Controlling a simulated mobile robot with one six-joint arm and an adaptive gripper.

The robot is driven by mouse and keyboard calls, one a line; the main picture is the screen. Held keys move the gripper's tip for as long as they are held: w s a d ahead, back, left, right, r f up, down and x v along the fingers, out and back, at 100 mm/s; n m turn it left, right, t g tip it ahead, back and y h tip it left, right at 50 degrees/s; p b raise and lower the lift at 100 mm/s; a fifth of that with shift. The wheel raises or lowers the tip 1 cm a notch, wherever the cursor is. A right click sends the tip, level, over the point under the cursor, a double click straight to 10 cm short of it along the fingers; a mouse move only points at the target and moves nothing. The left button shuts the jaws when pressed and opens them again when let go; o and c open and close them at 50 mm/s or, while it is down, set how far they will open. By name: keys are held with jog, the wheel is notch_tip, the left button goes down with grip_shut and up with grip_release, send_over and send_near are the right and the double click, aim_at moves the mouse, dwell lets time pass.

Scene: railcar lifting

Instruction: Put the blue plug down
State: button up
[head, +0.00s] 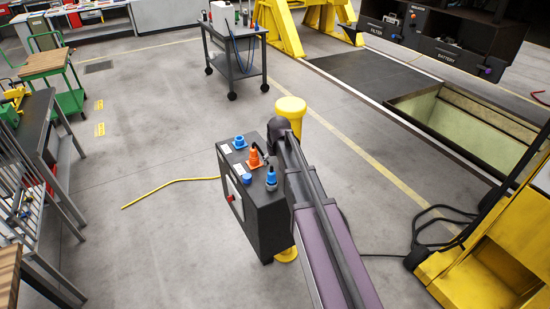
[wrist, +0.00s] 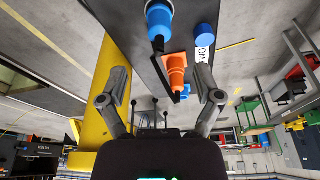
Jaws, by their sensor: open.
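In the wrist view the blue plug (wrist: 159,20) is at the top, beyond the fingertips. My gripper (wrist: 162,85) is open, with its two fingers wide apart and nothing held between them. An orange plug (head: 254,158) stands beside the blue one on the box; in the wrist view the orange plug (wrist: 176,70) shows between the fingers, farther off. In the head view my arm hides the gripper.
The box top also has a blue socket (head: 239,142) and a blue round cap (head: 247,179). A yellow post (head: 291,108) stands right behind the box. A yellow cable (head: 170,181) lies on the floor to the left. A dark cart (head: 236,52) is farther back, with clear floor between.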

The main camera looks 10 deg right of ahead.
jog(key=s+m+g, duration=0.1)
jog(key=s+g, duration=0.2)
jog(key=s, duration=2.2)
jog(key=shift+s+d+f, duration=0.15)
jog(key=shift+d+f, duration=0.15)
jog(key=shift+d, duration=0.15)
